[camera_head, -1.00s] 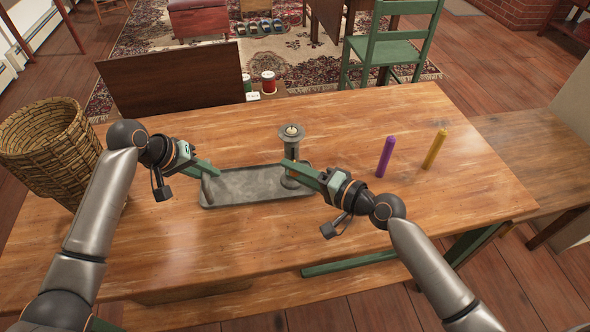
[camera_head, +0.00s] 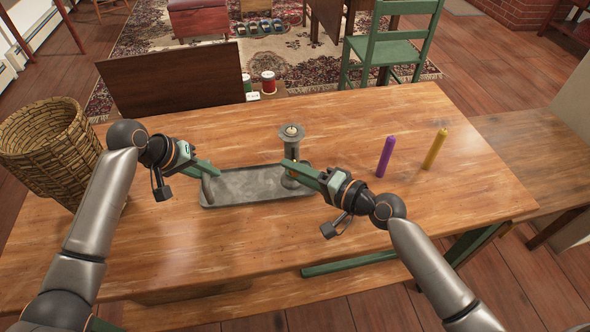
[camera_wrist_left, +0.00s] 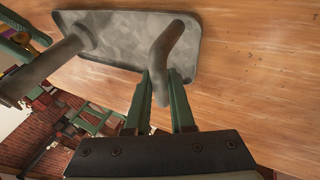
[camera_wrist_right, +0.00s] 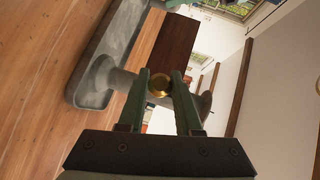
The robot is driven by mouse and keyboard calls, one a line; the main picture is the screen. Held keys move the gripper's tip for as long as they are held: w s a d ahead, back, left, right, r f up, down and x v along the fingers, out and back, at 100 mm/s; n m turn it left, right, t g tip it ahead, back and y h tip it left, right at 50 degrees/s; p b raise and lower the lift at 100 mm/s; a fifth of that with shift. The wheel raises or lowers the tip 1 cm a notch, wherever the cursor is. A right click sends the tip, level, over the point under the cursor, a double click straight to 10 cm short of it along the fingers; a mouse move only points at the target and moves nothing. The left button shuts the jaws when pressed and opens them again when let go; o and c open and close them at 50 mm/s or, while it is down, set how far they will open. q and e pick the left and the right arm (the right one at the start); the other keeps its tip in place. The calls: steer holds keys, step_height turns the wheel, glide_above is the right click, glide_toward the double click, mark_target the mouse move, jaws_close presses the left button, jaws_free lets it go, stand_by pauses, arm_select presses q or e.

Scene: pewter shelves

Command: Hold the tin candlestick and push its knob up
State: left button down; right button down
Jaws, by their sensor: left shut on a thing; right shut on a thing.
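The tin candlestick (camera_head: 291,143) is a grey column with a flared top, standing upright at the right end of its long shallow tray (camera_head: 245,187) on the table. A light candle tip shows in its top. My left gripper (camera_head: 213,173) is shut on the curved grey handle (camera_wrist_left: 166,42) at the tray's left end. My right gripper (camera_head: 287,166) is at the column's side, shut on the round brass knob (camera_wrist_right: 160,83), which shows between its fingers in the right wrist view. In the head view the fingers mostly hide the knob.
A purple candle (camera_head: 385,157) and a yellow candle (camera_head: 435,149) stand upright on the table (camera_head: 330,240) to the right. A wicker basket (camera_head: 50,150) stands at the left. A dark wooden board (camera_head: 172,80) rises behind the table's back edge. The front of the table is clear.

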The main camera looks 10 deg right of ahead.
mark_target(295, 161)
step_height(295, 161, up, 4)
steer(key=shift+f, duration=0.25)
arm_select(q)
steer(key=shift+a, duration=0.1)
arm_select(e)
steer(key=c, duration=0.6)
jaws_free()
steer(key=v, duration=1.2)
